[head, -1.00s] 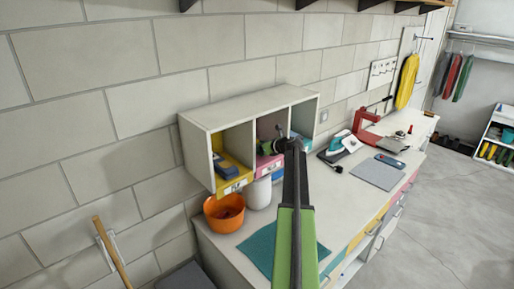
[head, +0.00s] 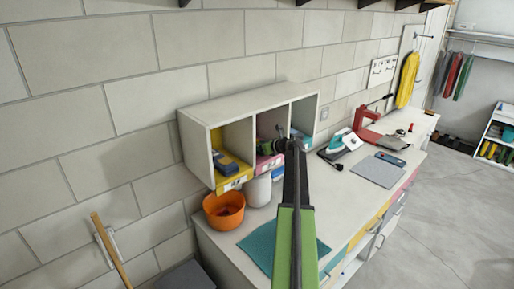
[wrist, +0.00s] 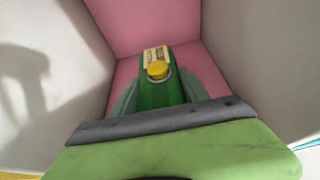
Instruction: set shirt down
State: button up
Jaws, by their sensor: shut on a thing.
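My gripper (head: 272,146) reaches into the middle, pink-backed compartment of the wall cubby; it is small and dark in the head view. In the wrist view, it is shut on a dark green thing with a round yellow cap (wrist: 157,71) and a pale label. Grey-green parts flank this thing. It does not look like a shirt, and its lower part is hidden behind my arm. I cannot tell whether it touches the compartment floor. A yellow garment (head: 408,80) hangs on the wall at the right, far from my gripper.
The cubby (head: 196,150) has a yellow-binned left compartment and upright dividers close to my gripper. Below are an orange bowl (head: 224,212), a white canister (head: 258,192) and a teal mat (head: 262,246). An iron (head: 341,141) and red press (head: 367,124) stand farther right.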

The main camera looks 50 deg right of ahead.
jog(key=shift+f, duration=0.15)
jog(key=o, duration=1.7)
jog(key=shift+s, duration=0.1)
jog(key=shift+s+r, duration=0.25)
jog(key=p+v, duration=0.6)
jog(key=v, duration=1)
jog(key=shift+s+p, duration=0.3)
jog(key=shift+s, duration=0.1)
